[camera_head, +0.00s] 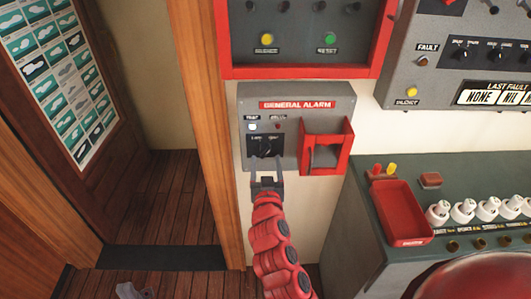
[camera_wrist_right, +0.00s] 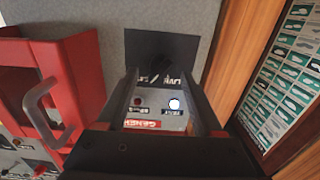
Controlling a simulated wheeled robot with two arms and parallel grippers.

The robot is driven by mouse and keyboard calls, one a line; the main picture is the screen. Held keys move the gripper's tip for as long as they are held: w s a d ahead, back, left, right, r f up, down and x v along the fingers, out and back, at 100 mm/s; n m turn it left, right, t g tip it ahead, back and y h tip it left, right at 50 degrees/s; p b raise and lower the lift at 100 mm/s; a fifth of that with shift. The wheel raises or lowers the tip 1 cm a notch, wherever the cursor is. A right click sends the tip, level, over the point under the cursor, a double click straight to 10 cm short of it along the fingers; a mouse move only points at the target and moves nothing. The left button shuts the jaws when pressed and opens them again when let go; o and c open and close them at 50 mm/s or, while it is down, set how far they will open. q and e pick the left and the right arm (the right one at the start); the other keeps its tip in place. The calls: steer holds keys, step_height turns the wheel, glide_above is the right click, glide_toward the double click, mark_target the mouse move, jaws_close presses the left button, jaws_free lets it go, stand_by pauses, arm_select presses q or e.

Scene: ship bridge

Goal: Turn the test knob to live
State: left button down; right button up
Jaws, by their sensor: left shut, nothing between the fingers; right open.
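The test knob (camera_head: 265,147) sits on a black plate on the grey General Alarm panel (camera_head: 243,103). My right gripper (camera_head: 266,163) is open, its fingertips just below and in front of the knob. The right wrist view is upside down; the black plate (camera_wrist_right: 160,45) lies beyond the spread fingertips (camera_wrist_right: 161,76). A "LIVE" label shows on the plate there, partly cut by a finger. The knob's exact pointing direction and any contact with the fingers cannot be told. My left gripper (camera_head: 130,290) is at the bottom left edge, shut and empty.
A red box-shaped guard (camera_head: 340,165) with a grey handle (camera_wrist_right: 45,105) stands out beside the knob. A white lamp (camera_head: 252,127) is lit above the knob. A wooden door frame (camera_head: 205,130) is close left. A console with a red tray (camera_head: 408,237) stands right.

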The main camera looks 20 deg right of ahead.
mark_target(266, 155)
steer(key=shift+p+x, duration=0.45)
steer(key=shift+x, duration=1.45)
steer(key=shift+c, duration=0.3)
jaws_close()
